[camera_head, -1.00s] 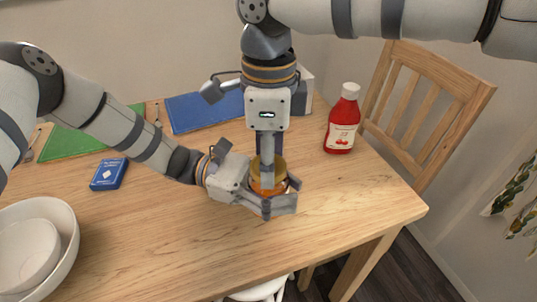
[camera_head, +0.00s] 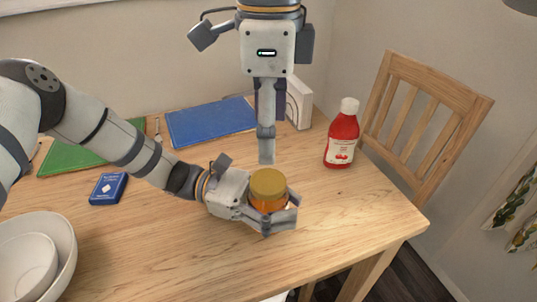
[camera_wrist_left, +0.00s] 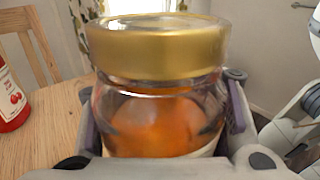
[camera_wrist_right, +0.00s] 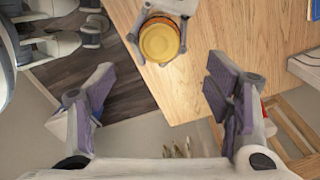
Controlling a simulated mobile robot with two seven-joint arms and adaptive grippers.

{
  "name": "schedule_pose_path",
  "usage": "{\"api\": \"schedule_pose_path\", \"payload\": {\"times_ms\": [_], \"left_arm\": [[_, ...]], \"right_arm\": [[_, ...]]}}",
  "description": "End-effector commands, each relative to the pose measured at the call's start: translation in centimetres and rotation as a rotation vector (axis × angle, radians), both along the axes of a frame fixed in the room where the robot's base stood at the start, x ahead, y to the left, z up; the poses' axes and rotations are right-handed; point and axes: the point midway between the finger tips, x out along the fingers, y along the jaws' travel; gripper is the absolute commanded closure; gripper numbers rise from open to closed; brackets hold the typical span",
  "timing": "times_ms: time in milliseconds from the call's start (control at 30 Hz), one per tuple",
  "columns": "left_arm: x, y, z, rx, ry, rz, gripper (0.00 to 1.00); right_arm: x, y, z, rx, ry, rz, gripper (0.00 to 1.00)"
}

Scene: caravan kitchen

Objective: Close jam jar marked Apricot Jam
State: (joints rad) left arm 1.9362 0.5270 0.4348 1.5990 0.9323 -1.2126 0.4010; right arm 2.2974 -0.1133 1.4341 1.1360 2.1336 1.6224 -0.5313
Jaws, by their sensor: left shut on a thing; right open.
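The jam jar (camera_head: 268,206) has clear glass, orange contents and a gold lid (camera_head: 268,182). It stands upright near the table's front right. My left gripper (camera_head: 281,213) is shut around the jar's body from the left. In the left wrist view the jar (camera_wrist_left: 160,125) fills the middle, and its lid (camera_wrist_left: 155,52) sits level on top. No label writing is readable. My right gripper (camera_head: 267,152) is open and empty, pointing down, above and apart from the lid. In the right wrist view the lid (camera_wrist_right: 160,42) shows beyond the spread fingers.
A red sauce bottle (camera_head: 342,138) stands right of the jar. A blue board (camera_head: 209,121), a green board (camera_head: 75,158) and a small blue box (camera_head: 108,188) lie behind and left. White bowls (camera_head: 68,235) stand at the front left. A wooden chair (camera_head: 440,105) is at the right edge.

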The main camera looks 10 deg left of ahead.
Motion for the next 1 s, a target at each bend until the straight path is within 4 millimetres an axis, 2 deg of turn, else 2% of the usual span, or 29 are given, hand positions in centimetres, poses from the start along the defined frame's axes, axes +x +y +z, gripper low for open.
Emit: {"api": "schedule_pose_path", "payload": {"times_ms": [100, 233, 767, 867, 967, 1000], "left_arm": [[0.0, 0.0, 0.1, -0.002, -0.001, 0.0, 1.0], [0.0, 0.0, 0.1, -0.002, -0.001, 0.0, 1.0], [0.0, 0.0, 0.1, -0.002, -0.001, 0.0, 1.0], [0.0, 0.0, 0.1, -0.002, -0.001, 0.0, 1.0], [0.0, 0.0, 0.0, -0.002, 0.0, 0.0, 1.0], [0.0, 0.0, 0.0, -0.002, 0.0, 0.0, 1.0]], "right_arm": [[0.1, 0.0, 1.8, 0.001, -0.002, -0.001, 0.28], [0.0, 0.0, 2.8, 0.001, 0.0, 0.0, 0.28], [0.3, -0.3, 2.6, -0.011, -0.008, -0.009, 0.28], [2.3, -2.6, 0.2, -0.083, -0.067, -0.061, 0.28], [5.8, -7.8, -4.2, -0.224, -0.169, -0.148, 0.28], [7.1, -10.6, -6.2, -0.287, -0.214, -0.18, 0.28]]}}
